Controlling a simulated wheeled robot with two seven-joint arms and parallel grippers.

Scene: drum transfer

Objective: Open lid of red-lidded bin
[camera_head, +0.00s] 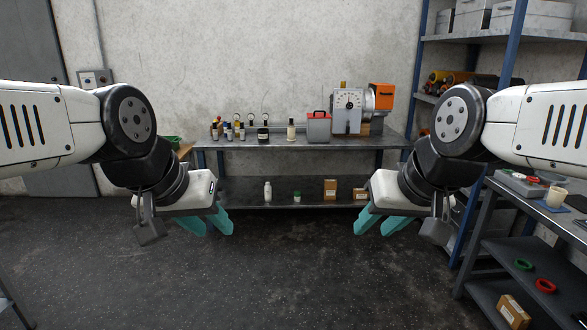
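A grey bin with a red top and a dark handle (318,127) stands on the far workbench (285,143), just left of a grey machine with a dial. Its red top looks shut. My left gripper (212,231) hangs in front of the bench, left of the bin and nearer to me. Its teal fingers are apart with nothing between them. My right gripper (373,231) hangs to the right of the bin, also well short of the bench. Its teal fingers are apart and empty.
Several small bottles (228,131) line the bench's left part. The dial machine (348,110) has an orange box beside it. A side table (487,215) stands at the right, with blue-posted shelving behind it. The floor (290,270) between is clear.

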